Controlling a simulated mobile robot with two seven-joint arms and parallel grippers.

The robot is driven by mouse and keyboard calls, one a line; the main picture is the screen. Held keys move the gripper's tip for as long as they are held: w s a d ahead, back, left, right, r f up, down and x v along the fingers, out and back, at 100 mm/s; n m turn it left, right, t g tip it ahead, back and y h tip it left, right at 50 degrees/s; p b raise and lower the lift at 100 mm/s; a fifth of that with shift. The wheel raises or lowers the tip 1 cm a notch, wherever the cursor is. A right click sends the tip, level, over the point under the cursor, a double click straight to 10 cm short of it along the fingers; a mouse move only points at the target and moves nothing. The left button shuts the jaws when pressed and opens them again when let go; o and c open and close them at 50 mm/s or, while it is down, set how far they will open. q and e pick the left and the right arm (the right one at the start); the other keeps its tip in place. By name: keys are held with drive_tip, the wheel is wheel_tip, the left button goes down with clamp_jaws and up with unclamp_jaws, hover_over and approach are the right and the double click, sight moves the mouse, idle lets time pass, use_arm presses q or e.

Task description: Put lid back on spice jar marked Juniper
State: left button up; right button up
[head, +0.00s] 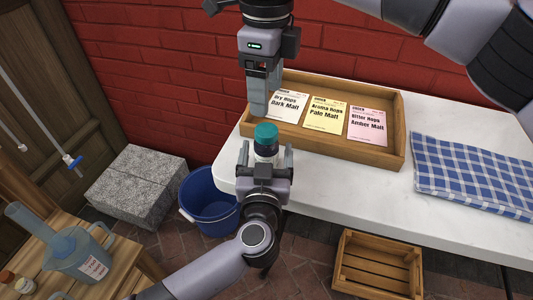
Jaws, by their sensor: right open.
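A small jar (265,153) with a pale body and a teal lid (266,132) is upright near the left end of the white table. The lid sits on top of the jar; I cannot tell whether it is fully seated. My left gripper (265,158), reaching up from below, has a finger on each side of the jar. I cannot tell whether the fingers touch it, or whether the jar stands on the table. My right gripper (259,110) points down just above the lid, open and apparently empty. No name on the jar is readable.
A wooden tray (394,150) on the white table (330,195) holds several malt cards. A checkered blue cloth (470,175) lies at right. Below are a blue bucket (208,197), a wooden crate (376,266) and a stone block (135,190). A jug (80,255) stands on a wooden bench at lower left.

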use_arm(q)
drive_tip(key=shift+w+d, duration=0.1)
drive_tip(key=shift+w, duration=0.85)
clamp_jaws()
use_arm(e)
drive_tip(key=n, duration=2.2)
drive_tip(key=shift+n, duration=0.3)
